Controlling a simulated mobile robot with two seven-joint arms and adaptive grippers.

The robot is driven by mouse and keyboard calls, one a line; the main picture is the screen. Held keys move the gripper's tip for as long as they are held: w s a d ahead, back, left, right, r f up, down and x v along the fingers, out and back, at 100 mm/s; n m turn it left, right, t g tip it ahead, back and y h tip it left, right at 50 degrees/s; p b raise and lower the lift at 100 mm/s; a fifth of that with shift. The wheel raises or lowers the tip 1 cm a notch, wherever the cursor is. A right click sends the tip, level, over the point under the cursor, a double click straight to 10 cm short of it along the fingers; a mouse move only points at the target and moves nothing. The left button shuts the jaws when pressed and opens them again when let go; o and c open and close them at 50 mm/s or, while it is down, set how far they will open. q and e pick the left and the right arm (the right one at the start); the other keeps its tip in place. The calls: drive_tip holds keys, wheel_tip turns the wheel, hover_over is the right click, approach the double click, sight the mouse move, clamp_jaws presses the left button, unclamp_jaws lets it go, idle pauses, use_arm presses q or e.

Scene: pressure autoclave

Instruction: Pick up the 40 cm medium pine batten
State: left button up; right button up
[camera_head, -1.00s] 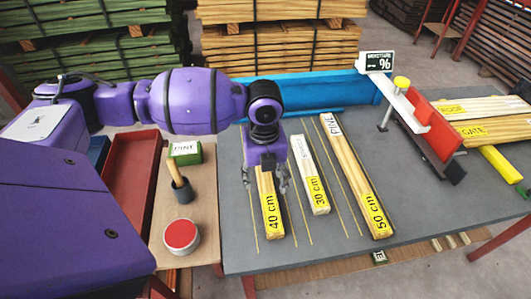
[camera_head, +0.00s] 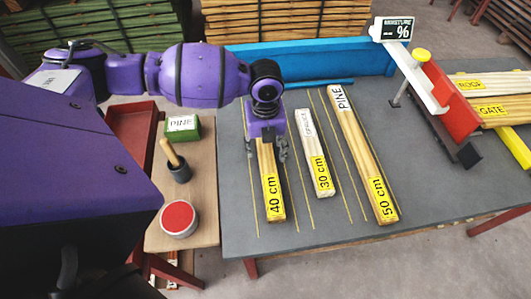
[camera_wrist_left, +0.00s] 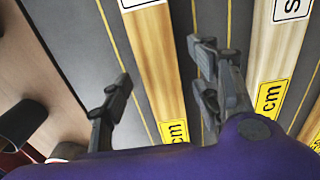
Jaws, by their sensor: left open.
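The 40 cm batten (camera_head: 269,183) lies flat on the grey table, its yellow "40 cm" label at the near end. Its far part is hidden under my left gripper in the head view. My left gripper (camera_head: 265,151) is open above it, with one finger to either side. In the left wrist view the batten (camera_wrist_left: 160,70) runs between the spread fingers of the gripper (camera_wrist_left: 165,85); I cannot tell how high they are above the table. My right gripper is not in view.
The 30 cm spruce batten (camera_head: 313,150) lies close to the right, then the 50 cm pine batten (camera_head: 360,150). A blue trough (camera_head: 310,65) runs behind. A red stop (camera_head: 440,115) and moisture display (camera_head: 393,29) stand right. A side board holds a red-topped tin (camera_head: 179,218) and green box (camera_head: 183,128).

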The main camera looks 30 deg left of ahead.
use_arm(q)
drive_tip(key=shift+f, duration=0.6)
drive_tip(key=shift+r, duration=0.1)
clamp_jaws()
